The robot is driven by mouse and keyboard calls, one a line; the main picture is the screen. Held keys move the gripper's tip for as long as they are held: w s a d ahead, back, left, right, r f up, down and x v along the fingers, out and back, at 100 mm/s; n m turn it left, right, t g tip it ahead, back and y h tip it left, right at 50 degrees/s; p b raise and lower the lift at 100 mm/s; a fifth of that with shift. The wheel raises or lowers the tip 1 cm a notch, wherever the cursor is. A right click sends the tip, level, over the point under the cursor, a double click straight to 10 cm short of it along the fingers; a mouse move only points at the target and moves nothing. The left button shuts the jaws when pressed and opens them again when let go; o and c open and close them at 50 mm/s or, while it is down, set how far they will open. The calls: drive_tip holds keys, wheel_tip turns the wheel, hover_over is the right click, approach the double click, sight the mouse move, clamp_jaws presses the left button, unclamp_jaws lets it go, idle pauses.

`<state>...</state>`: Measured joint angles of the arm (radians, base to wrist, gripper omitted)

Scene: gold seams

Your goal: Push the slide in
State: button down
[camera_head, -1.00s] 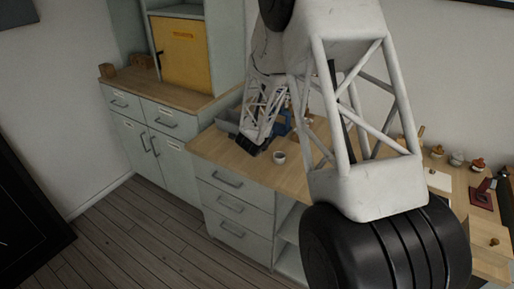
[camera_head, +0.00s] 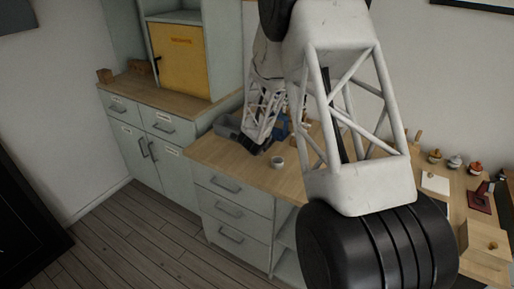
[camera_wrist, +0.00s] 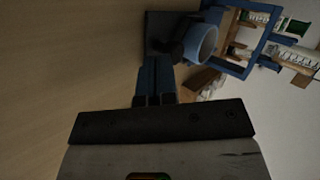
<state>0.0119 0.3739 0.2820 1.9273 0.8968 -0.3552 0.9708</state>
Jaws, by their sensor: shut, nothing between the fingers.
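In the wrist view my gripper (camera_wrist: 156,68) is shut, its narrow fingers together and pointing away from the camera. Just past the fingertips is a dark flat block (camera_wrist: 158,20) with a pale blue round part (camera_wrist: 203,43) and a dark knob-like part beside it. I cannot tell whether the fingertips touch the block. A blue frame (camera_wrist: 262,47) stands to the right. In the head view my gripper (camera_head: 250,144) is low over the wooden worktop, and a blue device (camera_head: 283,127) is partly hidden behind my arm. I cannot make out the slide for certain.
A small white cup (camera_head: 277,162) stands on the worktop (camera_head: 225,153) close to my gripper. Several small knobbed items and a red object (camera_head: 480,198) lie at the right. A yellow cabinet door (camera_head: 181,57) is at the back left.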

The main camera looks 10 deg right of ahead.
drive_tip(key=w+d, duration=0.6)
drive_tip(key=shift+w+d, duration=0.55)
drive_tip(key=shift+d, duration=0.05)
drive_tip(key=shift+d+r, duration=0.1)
drive_tip(key=shift+s+a, duration=0.3)
drive_tip(key=shift+s, duration=0.45)
drive_tip(key=s+a, duration=0.1)
drive_tip(key=s, duration=0.2)
drive_tip(key=shift+a+r, duration=0.2)
drive_tip(key=shift+a, duration=0.15)
drive_tip(key=v, duration=0.9)
drive_tip(key=shift+s+a+r, duration=0.1)
drive_tip(key=shift+a, duration=0.05)
